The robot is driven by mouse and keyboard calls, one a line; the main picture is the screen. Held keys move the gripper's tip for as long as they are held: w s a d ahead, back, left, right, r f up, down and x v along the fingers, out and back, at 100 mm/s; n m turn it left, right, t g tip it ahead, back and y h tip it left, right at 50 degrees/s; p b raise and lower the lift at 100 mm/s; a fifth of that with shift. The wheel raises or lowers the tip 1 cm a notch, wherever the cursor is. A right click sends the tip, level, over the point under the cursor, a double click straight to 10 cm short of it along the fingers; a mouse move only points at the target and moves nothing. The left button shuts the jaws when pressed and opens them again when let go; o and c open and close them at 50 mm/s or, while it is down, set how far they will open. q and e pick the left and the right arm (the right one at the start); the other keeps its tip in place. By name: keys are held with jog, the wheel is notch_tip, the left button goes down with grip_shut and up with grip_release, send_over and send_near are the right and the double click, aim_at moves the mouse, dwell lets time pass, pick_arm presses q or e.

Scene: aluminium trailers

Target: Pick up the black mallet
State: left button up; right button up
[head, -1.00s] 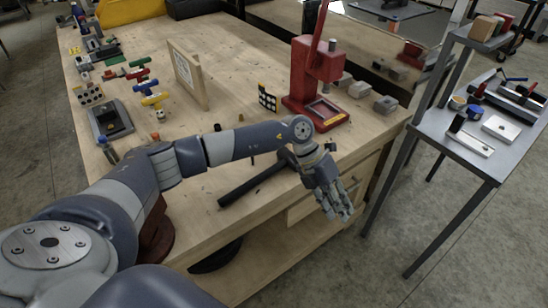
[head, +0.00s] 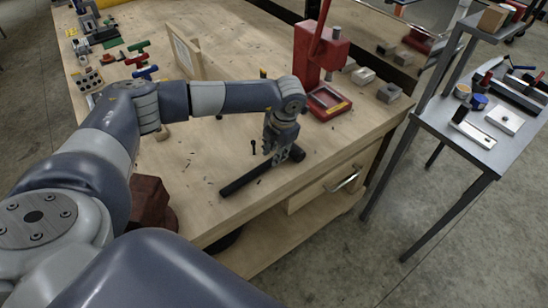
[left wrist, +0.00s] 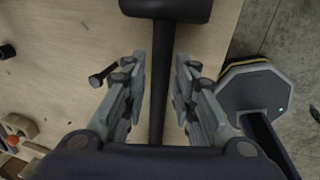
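The black mallet (head: 245,178) lies on the wooden workbench near its front edge, its handle slanting from lower left up to the head at the right. My left gripper (head: 277,152) points down over the mallet, near its head. In the left wrist view, the mallet's handle (left wrist: 159,75) runs between the two open fingers (left wrist: 160,98), with a gap on each side. The mallet's head (left wrist: 165,7) is at the top of that view, partly cut off. My right gripper is not in view.
A red press (head: 318,70) stands behind the mallet on the workbench (head: 200,160). A small dark peg (head: 253,146) stands close to the left of my gripper. A grey side table (head: 465,150) with tools stands at the right, across a floor gap.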

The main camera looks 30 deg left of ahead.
pick_arm(q)
jog(key=shift+w+a+f+p, duration=0.15)
jog(key=shift+f+p, duration=0.15)
jog(key=shift+f, duration=0.65)
jog(key=shift+w+a+f+p, duration=0.15)
jog(key=shift+f+p, duration=0.15)
jog(key=shift+f, duration=0.65)
jog(key=shift+s, duration=0.1)
grip_shut()
jog(key=shift+r, duration=0.1)
